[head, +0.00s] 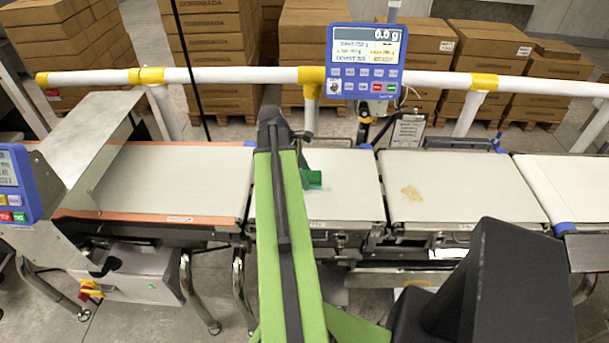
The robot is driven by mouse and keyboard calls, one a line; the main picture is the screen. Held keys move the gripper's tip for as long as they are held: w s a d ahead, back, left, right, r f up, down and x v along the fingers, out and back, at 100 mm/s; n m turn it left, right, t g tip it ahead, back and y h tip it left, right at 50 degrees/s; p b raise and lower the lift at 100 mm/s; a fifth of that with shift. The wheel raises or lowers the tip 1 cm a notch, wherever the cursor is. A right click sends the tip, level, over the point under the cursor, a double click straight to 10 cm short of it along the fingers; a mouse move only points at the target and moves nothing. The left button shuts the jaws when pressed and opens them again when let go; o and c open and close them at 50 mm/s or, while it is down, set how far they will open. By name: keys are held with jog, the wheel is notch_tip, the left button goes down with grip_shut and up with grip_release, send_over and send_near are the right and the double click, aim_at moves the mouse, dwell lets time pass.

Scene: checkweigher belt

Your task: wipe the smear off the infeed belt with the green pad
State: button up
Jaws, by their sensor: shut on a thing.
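A tan smear (411,193) lies on the pale belt section (455,180) right of centre. My arm reaches up from the bottom of the head view, over the belt section (345,170) to the left of the smeared one. The green pad (313,179) shows just right of my arm, at or just above that section; I cannot tell whether it touches. My gripper (303,166) is shut on the pad and mostly hidden behind my arm. Pad and gripper are left of the smear, apart from it.
A blue display (364,62) reading 0.0 g stands behind the belts, on a white rail (240,76) with yellow joints. A metal hood (85,150) spans the left conveyor (170,180). Another white belt (575,185) is at right. Stacked cartons (215,50) stand behind.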

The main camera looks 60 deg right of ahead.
jog(key=shift+r+p, duration=0.85)
jog(key=shift+r, duration=0.45)
notch_tip(320, 180, up, 3)
jog(key=p, duration=0.3)
jog(key=shift+r, duration=0.1)
